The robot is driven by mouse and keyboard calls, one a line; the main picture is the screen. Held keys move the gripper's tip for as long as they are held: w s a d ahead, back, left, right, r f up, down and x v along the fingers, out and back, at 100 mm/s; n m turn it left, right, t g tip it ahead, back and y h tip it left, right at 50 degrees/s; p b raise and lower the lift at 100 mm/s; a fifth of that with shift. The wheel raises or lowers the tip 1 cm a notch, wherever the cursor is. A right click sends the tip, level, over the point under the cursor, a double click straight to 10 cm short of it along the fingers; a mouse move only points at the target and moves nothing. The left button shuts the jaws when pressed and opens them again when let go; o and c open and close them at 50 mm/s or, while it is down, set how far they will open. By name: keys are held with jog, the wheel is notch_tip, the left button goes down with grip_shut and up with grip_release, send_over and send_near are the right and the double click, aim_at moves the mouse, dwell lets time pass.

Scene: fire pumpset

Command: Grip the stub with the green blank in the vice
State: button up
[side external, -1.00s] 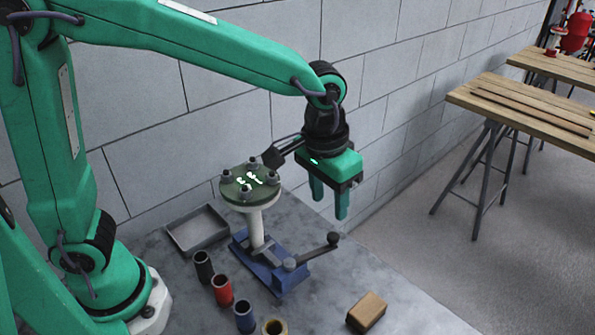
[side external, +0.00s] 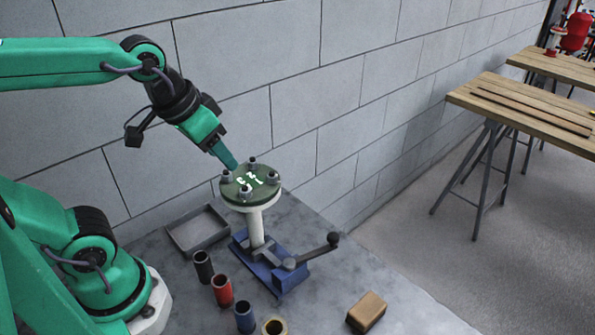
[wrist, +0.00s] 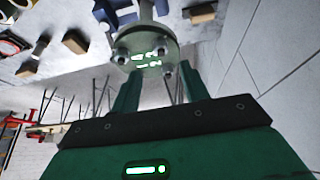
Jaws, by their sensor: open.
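The green blank (side external: 249,187) is a round disc with bolts and glowing white marks, flat on top of the white stub (side external: 255,228). The stub stands upright at the blue vice (side external: 275,272); whether the jaws clamp it tightly I cannot tell. The vice handle (side external: 311,252) points up to the right, ending in a dark knob. My gripper (side external: 231,162) is tilted down to the right, its fingertips by the back left rim of the blank. In the wrist view the blank (wrist: 146,59) shows ahead of and between my open fingers (wrist: 157,83). Contact is unclear.
A shallow grey tray (side external: 216,244) lies left of the vice. Black (side external: 203,267), red (side external: 222,291), blue (side external: 244,317) and yellow (side external: 274,328) sleeves stand in front. A brown block (side external: 367,313) lies at right. The bench between block and vice is clear. A wall rises behind.

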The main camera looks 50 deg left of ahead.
jog(key=shift+s+a+f+t, duration=0.15)
jog(key=shift+s+a, duration=0.3)
jog(key=shift+s, duration=0.15)
jog(key=shift+s+a+f+t, duration=0.15)
jog(key=shift+s+a, duration=0.3)
jog(key=shift+s, duration=0.15)
